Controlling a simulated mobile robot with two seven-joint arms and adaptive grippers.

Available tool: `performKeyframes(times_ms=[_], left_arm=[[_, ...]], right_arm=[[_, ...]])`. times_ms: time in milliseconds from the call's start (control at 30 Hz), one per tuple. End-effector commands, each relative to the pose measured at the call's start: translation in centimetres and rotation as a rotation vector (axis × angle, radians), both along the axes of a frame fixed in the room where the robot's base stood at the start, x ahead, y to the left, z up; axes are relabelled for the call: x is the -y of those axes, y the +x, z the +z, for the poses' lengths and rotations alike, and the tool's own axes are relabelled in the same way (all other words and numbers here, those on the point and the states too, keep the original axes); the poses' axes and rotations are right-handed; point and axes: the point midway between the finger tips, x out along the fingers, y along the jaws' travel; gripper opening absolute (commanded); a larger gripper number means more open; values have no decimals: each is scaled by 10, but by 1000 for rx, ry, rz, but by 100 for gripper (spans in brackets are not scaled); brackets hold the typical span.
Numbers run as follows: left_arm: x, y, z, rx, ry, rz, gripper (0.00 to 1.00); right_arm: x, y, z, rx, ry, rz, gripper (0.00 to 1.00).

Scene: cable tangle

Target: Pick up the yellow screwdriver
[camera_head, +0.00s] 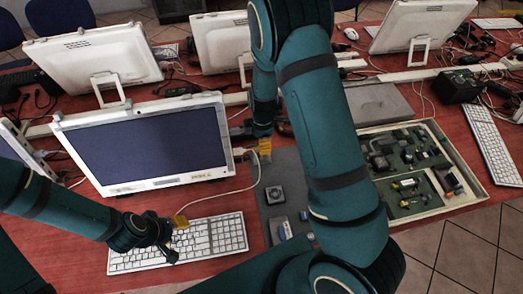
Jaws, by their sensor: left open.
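No clear yellow screwdriver shape can be made out. A small yellowish item (407,184) lies in the tool tray at the right, too small to identify. My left gripper (172,238) is open over the white keyboard (225,236) in front of the monitor, with a yellow patch at its tip. My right gripper (264,147) points down near the grey mat's far edge, also with a yellow patch at its tip. Whether it is open or shut cannot be told. My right arm hides part of the mat and the tray's left side.
A tool tray (458,198) with dark foam stands at the right. The grey mat (275,166) bears a small dark square device (275,194). A monitor (145,145) stands at the left. Loose cables and a second keyboard (492,145) crowd the red table.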

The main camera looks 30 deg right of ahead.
Motion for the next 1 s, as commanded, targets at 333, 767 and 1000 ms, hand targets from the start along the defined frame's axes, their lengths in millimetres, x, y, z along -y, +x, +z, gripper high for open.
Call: performKeyframes(times_ms=[333,767,1000], left_arm=[[0,-1,-4,-3,-1,-2,47],[1,-3,-8,-7,-2,-5,47],[1,-3,-8,-7,-2,-5,47]], right_arm=[[-1,0,-32,-3,0,-1,50],[-1,1,-62,1,0,-1,50],[-2,1,-62,1,0,-1,4]])
